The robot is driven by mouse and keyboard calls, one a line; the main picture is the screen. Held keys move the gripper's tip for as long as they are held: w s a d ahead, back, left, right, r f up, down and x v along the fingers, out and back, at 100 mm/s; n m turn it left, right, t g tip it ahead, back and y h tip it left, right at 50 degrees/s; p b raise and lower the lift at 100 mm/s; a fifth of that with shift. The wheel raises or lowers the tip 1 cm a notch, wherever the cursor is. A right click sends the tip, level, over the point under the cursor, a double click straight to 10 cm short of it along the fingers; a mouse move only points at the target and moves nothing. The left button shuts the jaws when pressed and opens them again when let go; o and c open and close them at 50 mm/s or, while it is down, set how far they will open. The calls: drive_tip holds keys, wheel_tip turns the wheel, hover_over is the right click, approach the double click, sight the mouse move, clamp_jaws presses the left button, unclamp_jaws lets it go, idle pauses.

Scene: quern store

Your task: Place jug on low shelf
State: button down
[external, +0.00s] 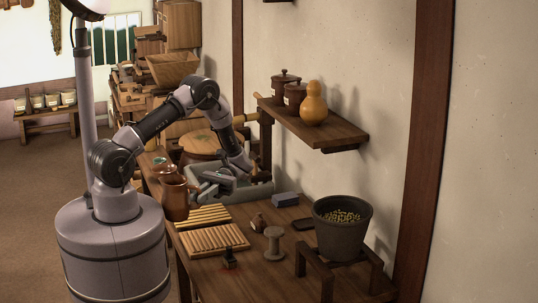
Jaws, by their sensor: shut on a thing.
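A reddish-brown jug (174,198) is held in the air at the table's left edge, roughly upright. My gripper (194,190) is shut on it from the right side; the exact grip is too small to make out. A wooden wall shelf (345,138), the lower of two on the right wall, carries two brown lidded jars (286,88) and an orange gourd (313,104). Bare wood shows at the shelf's near right end. The jug is left of and below this shelf.
A dark pot (342,230) of grains stands on a wooden stand. Open floor lies at left.

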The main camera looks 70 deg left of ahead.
drive_tip(key=a+r+m+g+y+p, duration=0.1)
drive_tip(key=a+r+m+y+p, duration=0.3)
drive_tip(key=a+m+y, duration=0.55)
drive_tip(key=a+r+m+g+y+p, duration=0.1)
drive_tip(key=a+r+m+y, duration=0.55)
drive_tip(key=y, duration=0.55)
drive_tip(key=w+a+r+m+t+y+p, duration=0.3)
drive_tip(key=w+a+r+m+t+y, duration=0.35)
drive_tip(key=w+r+t, duration=0.35)
drive_tip(key=w+d+r+m+t+y+p, duration=0.1)
drive_tip(key=w+r+m+t+p, duration=0.2)
drive_tip(key=w+r, duration=0.5)
drive_tip(key=w+r+m+t+y, duration=0.1)
drive_tip(key=w+r+m+t, duration=0.3)
drive_tip(key=r, duration=0.8)
drive_tip(key=w+d+m+t+h, duration=0.1)
drive_tip(key=w+d+m+t, duration=0.2)
drive_tip(key=w+d+t, duration=0.45)
drive_tip(key=w+d+f+b, duration=0.2)
drive_tip(key=f, duration=0.4)
drive_tip(key=w+d+f+m+t+h+b, duration=0.1)
drive_tip(key=w+d+f+b, duration=0.1)
drive_tip(key=f, duration=0.4)
drive_tip(key=w+d+f+h+b, duration=0.1)
drive_tip(key=w+d+f+b, duration=0.1)
drive_tip(key=f, duration=0.5)
drive_tip(key=shift+w+d+m+b, duration=0.2)
drive_tip(key=shift+d+m+b, duration=0.15)
drive_tip(key=shift+d+b, duration=0.4)
